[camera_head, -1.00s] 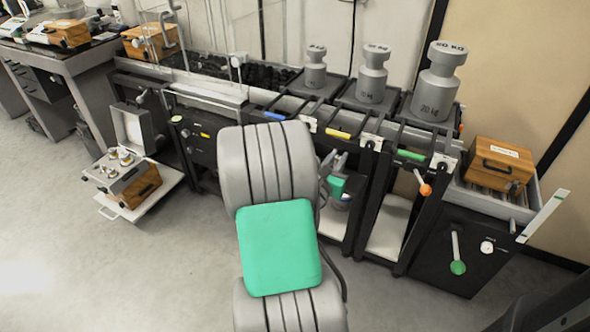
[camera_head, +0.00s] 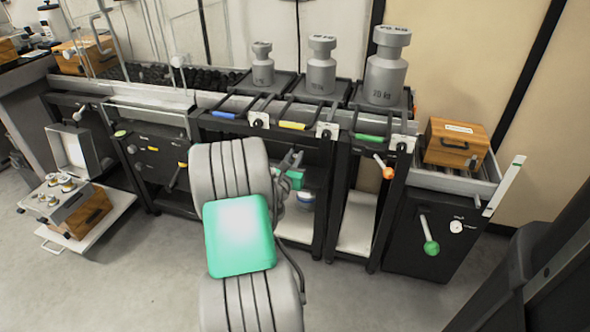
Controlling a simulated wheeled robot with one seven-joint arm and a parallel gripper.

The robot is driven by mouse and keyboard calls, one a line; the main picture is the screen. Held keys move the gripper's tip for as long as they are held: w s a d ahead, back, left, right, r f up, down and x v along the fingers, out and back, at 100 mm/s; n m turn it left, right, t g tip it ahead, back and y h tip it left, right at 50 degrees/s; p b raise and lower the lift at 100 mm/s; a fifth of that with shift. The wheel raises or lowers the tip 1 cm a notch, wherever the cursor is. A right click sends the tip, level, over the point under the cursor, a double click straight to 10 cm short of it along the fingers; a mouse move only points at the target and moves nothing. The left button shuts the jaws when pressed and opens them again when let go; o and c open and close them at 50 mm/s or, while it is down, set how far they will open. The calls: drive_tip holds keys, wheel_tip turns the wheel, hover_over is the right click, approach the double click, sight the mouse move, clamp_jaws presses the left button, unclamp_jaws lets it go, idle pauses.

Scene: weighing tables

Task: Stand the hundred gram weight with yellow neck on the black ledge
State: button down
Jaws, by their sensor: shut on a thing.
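My gripper (camera_head: 291,158) shows only small and dark just past my arm's grey and green links, in front of the black rack. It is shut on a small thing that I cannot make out. I cannot pick out the hundred gram weight with the yellow neck. Several small metal weights stand on an open case (camera_head: 62,190) at the left, too small to read. The black rack (camera_head: 325,150) has dark shelves and rails, and I cannot tell which part is the black ledge.
Three large grey weights stand on the rack: a small one (camera_head: 263,66), a middle one (camera_head: 321,70) and a big one (camera_head: 386,72). A wooden box (camera_head: 456,145) sits at the right end. Levers with an orange knob (camera_head: 388,173) and a green knob (camera_head: 431,248) stick out. The floor (camera_head: 130,275) is clear.

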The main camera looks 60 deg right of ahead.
wheel_tip(320, 180, down, 3)
drive_tip(key=shift+r+b, duration=0.1)
drive_tip(key=shift+b, duration=0.3)
drive_tip(key=shift+a+r, duration=0.1)
drive_tip(key=c, duration=1.3)
unclamp_jaws()
drive_tip(key=shift+f, duration=0.2)
drive_tip(key=shift+c, duration=0.2)
drive_tip(key=shift+r, duration=0.1)
